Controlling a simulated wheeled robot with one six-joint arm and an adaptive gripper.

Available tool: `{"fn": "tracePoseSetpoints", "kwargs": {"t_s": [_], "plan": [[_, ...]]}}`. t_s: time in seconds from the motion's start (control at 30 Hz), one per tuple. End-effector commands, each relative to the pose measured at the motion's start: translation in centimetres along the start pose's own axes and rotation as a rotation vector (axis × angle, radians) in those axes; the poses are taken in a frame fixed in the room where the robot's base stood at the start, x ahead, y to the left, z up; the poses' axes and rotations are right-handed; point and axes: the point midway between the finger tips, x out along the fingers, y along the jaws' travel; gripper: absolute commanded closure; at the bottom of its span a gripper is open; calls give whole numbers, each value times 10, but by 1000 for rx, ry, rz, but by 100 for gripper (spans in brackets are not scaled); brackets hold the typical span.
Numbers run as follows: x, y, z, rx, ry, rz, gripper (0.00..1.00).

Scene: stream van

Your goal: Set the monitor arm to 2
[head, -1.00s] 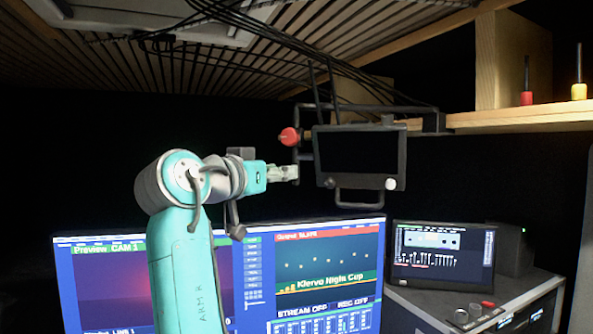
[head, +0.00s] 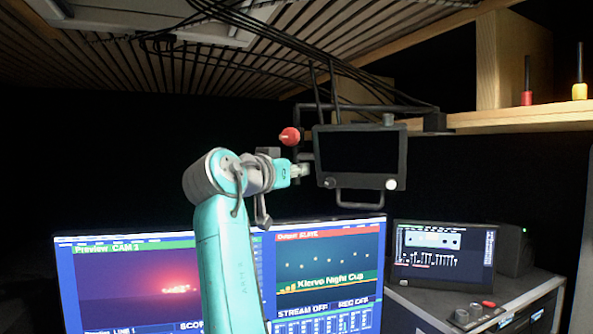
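The monitor arm (head: 378,107) is a dark bracket that reaches left from the wooden shelf and carries a small black monitor (head: 358,151). A red knob (head: 289,136) sits at the left end of the bracket. A dark handle loop (head: 358,207) hangs under the monitor. My gripper (head: 306,170) is just left of the monitor and below the red knob. Its fingers are small and partly against the bracket's dark left side, so I cannot tell whether they touch it or are open. No number scale is readable on the arm.
Below stand a large screen (head: 130,285), partly hidden by my arm, and a smaller mixer screen (head: 442,255) on a black case (head: 415,300). Black cables (head: 300,45) hang from the slatted ceiling. Red and yellow-handled tools (head: 579,90) stand on the shelf (head: 520,118).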

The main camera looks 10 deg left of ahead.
Motion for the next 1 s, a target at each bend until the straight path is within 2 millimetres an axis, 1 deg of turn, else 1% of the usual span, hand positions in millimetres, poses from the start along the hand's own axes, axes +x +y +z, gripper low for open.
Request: {"fn": "tracePoseSetpoints", "kwargs": {"t_s": [0.23,0.37,0.67,0.87,1.0], "plan": [[0,0,0,0,0,0,100],[-3,4,1,2,-2,-13,100],[-24,34,1,5,-4,-109,100],[-40,58,1,6,-4,-189,100],[-51,78,0,7,-3,-249,100]]}}
